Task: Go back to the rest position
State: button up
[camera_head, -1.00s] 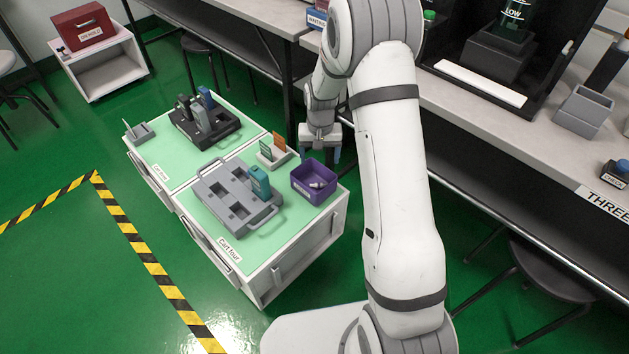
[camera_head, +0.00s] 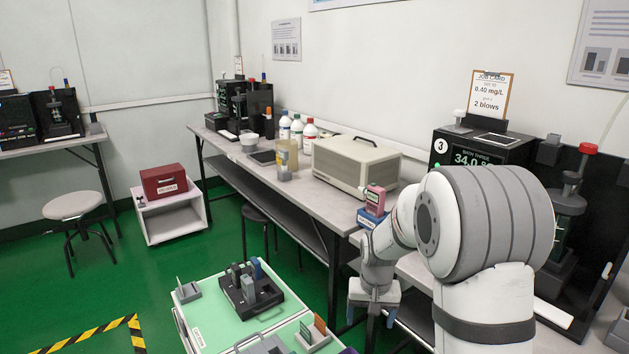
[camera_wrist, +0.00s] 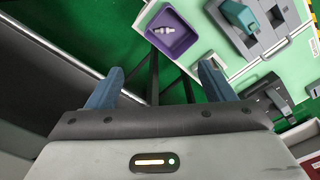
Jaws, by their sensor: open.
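My gripper (camera_head: 373,312) hangs in front of the workbench, to the right of the carts, in the head view. In the wrist view my gripper (camera_wrist: 160,90) has its two blue fingers spread wide apart, with nothing between them but the view of the floor and a table leg. It is open and empty. The purple bin (camera_wrist: 173,32) with a small pale item in it lies beyond the fingers in the wrist view. A teal tester (camera_wrist: 238,14) sits in a grey tray there.
A cart with a green top (camera_head: 213,325) carries a black tray (camera_head: 251,299) of testers. The workbench (camera_head: 225,146) holds bottles, a beige machine (camera_head: 355,165) and a pink device (camera_head: 375,200) close to my arm. A red box (camera_head: 164,182) stands on a white stand behind.

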jog(key=s+r+p, duration=0.6)
jog(key=s+r, duration=0.2)
jog(key=r, duration=0.4)
jog(key=s+d+r+n+t+p, duration=0.1)
jog(key=s+r+p, duration=0.6)
jog(key=r, duration=0.5)
jog(key=s+r+t+p, duration=0.1)
jog(key=s+r+p, duration=0.6)
jog(key=r, duration=0.5)
jog(key=shift+s+d, duration=0.25)
jog(key=shift+s, duration=0.6)
